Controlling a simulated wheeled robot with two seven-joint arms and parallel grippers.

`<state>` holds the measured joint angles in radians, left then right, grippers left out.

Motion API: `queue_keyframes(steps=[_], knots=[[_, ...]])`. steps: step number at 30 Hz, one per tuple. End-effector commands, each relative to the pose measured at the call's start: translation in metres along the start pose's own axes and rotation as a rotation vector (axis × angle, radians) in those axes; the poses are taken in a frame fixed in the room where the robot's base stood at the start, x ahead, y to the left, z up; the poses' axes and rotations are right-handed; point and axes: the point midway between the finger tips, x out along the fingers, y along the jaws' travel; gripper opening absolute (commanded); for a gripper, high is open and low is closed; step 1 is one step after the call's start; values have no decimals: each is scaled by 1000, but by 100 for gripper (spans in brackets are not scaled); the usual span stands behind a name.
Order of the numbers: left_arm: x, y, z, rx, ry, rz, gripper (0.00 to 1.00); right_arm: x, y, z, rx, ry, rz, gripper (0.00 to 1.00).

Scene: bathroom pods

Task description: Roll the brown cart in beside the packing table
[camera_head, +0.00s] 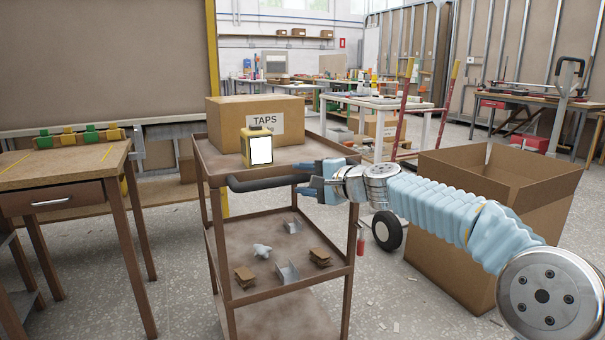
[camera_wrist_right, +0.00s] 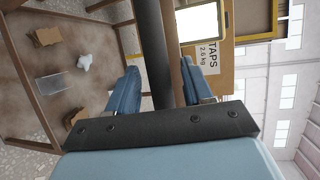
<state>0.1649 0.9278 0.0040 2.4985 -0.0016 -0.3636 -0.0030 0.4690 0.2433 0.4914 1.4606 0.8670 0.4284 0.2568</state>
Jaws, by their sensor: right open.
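The brown cart (camera_head: 275,221) stands in the middle of the head view, a shelved trolley with a dark push handle (camera_head: 262,184) across its near side. My right gripper (camera_head: 308,180) is at the right part of this handle. In the right wrist view the dark bar (camera_wrist_right: 151,35) passes between its two blue fingers, which stand apart with gaps beside the bar. A wooden table with a drawer (camera_head: 55,199) stands left of the cart, with a floor gap between them; I cannot tell whether it is the packing table. My left gripper is not in view.
A TAPS carton (camera_head: 228,112) and a yellow-framed box with a white face (camera_head: 258,147) stand on the cart's top. Small parts lie on its lower shelf. A large open cardboard box (camera_head: 455,262) and a black wheel (camera_head: 387,231) are on the right.

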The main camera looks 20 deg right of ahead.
Motion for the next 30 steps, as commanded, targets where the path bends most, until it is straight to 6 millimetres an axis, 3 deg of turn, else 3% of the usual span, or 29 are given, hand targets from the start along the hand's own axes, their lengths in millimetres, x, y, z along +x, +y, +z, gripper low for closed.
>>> queue_keyframes(steps=[11, 21, 30], knots=[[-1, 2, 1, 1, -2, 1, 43, 7, 0, 0, -1, 0, 0, 51], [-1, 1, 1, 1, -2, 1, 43, 7, 1, 0, -1, 0, 1, 0], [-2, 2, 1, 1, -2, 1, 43, 8, 0, 0, -1, 0, 1, 0]])
